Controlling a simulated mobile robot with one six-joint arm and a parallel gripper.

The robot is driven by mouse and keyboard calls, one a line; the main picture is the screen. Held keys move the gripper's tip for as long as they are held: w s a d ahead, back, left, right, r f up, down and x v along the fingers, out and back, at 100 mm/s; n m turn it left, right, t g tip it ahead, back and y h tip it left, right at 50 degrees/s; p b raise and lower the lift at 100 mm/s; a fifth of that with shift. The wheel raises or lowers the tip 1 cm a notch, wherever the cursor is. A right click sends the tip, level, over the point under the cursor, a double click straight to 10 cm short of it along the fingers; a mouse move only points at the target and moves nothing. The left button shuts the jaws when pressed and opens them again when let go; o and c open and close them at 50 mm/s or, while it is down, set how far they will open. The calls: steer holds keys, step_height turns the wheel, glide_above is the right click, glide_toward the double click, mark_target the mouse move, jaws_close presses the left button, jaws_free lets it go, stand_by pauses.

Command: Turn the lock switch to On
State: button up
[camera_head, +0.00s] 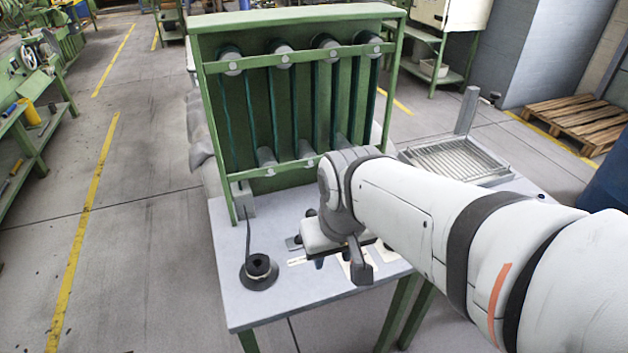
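My gripper (338,258) hangs low over the front part of a grey-topped table (290,308), at the end of my white arm, which comes in from the right. One grey finger-like part points down at its right, and a small dark blue part shows below its left. I cannot tell whether these are both fingers, or whether the gripper is open or shut. I cannot make out the lock switch for sure; the gripper and arm cover part of the table where small parts and pale labels (386,254) show. Its setting cannot be read.
A green frame (203,120) with several upright tubes stands at the back of the table. A round black piece (259,271) with a cable sits at the left front. A wire rack (455,160) is at the right. The table's front-left corner is bare.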

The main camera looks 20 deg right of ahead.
steer(key=shift+o, duration=1.1)
steer(key=shift+w+a, duration=0.1)
steer(key=shift+w, duration=0.05)
steer(key=shift+o, duration=0.6)
steer(key=w+d+f+m+g+p, duration=0.1)
steer(key=w+d+f+m+p, duration=0.2)
steer(key=w+d+f+m, duration=0.2)
steer(key=w+d+m, duration=0.1)
steer(key=w+m, duration=0.1)
steer(key=w, duration=0.1)
steer(key=w+d+f+m, duration=0.1)
steer(key=d+f+m, duration=0.1)
steer(key=w+d+f+m+p, duration=0.1)
steer(key=d+f+m, duration=0.1)
steer(key=f, duration=0.1)
steer(key=w+d+f+m+g, duration=0.1)
steer(key=d+f+m, duration=0.1)
steer(key=shift+w+d+f+p, duration=0.1)
steer(key=shift+w+f+p, duration=0.15)
steer(key=shift+w+p, duration=0.1)
steer(key=shift+d+f+m, duration=0.15)
steer(key=shift+f+m, duration=0.15)
steer(key=shift+f, duration=0.4)
steer(key=f, duration=0.6)
steer(key=shift+w+f, duration=0.2)
steer(key=shift+f, duration=0.2)
steer(key=shift+c, duration=0.5)
